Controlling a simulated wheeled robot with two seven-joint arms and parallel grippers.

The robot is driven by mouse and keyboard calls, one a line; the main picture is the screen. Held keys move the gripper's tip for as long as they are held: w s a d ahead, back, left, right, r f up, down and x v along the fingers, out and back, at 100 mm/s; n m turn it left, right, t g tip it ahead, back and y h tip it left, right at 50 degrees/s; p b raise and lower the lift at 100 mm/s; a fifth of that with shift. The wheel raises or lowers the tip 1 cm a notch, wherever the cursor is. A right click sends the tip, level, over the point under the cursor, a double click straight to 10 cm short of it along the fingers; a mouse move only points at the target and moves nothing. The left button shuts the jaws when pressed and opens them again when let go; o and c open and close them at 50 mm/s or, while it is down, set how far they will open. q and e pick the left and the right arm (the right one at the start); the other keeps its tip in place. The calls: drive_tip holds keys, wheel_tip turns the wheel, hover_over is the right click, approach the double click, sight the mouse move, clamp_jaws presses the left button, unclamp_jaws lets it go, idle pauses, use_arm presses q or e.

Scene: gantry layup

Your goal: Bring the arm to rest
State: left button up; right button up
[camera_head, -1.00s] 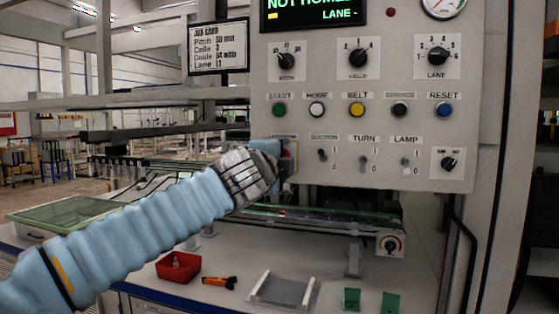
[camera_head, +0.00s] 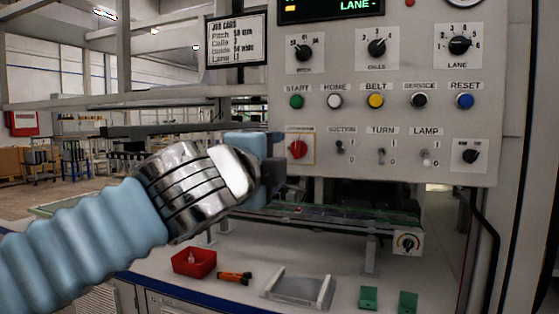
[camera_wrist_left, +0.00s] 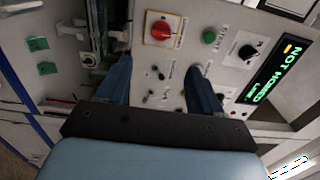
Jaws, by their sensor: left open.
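My left gripper (camera_head: 276,168) is in front of the lower left part of the grey control panel (camera_head: 345,108), just left of and below the red rotary knob (camera_head: 298,149). In the left wrist view the two blue fingers of my left gripper (camera_wrist_left: 160,74) stand apart with nothing between them. The panel face lies beyond the fingertips, with the red knob (camera_wrist_left: 160,30) and the green START button (camera_wrist_left: 208,37) in sight. The fingers look clear of the knob. My right gripper is not in view.
Below the panel runs a belt conveyor (camera_head: 340,214). On the bench are a red bin (camera_head: 194,263), an orange and black tool (camera_head: 234,277), a grey tray (camera_head: 328,292) and two green blocks (camera_head: 368,297). The display (camera_wrist_left: 275,78) reads NOT HOMED, LANE.

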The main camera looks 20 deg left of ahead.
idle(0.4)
use_arm(q)
drive_tip(key=w+d+f+n+g+h+p, duration=0.1)
drive_tip(key=w+d+f+g, duration=0.3)
drive_tip(key=f, duration=0.7)
drive_tip(key=w+d+f+g+h, duration=0.15)
drive_tip(key=w+d+f, duration=0.35)
drive_tip(key=f, duration=0.6)
wheel_tip(320, 180, down, 21)
drive_tip(key=d+n+g+h+p, duration=0.1)
drive_tip(key=n+g, duration=0.3)
drive_tip(key=g, duration=0.1)
drive_tip(key=s+f+n+g, duration=0.1)
drive_tip(key=s+f+n, duration=0.1)
drive_tip(key=f, duration=0.5)
drive_tip(key=s+f+n+g, duration=0.2)
drive_tip(key=f+n, duration=0.1)
drive_tip(key=f, duration=0.5)
drive_tip(key=s+a+f+n+g+p, duration=0.1)
drive_tip(key=s+a+f+n+g, duration=0.1)
drive_tip(key=s+f+n, duration=0.3)
drive_tip(key=s+a+f+n+g+p, duration=0.1)
drive_tip(key=s+f+n, duration=0.4)
drive_tip(key=s+f, duration=0.7)
drive_tip(key=s+a, duration=0.1)
drive_tip(key=s, duration=0.1)
drive_tip(key=shift+s+a+f+g, duration=0.25)
drive_tip(key=shift+s+f+g, duration=0.05)
drive_tip(key=shift+f+g, duration=0.05)
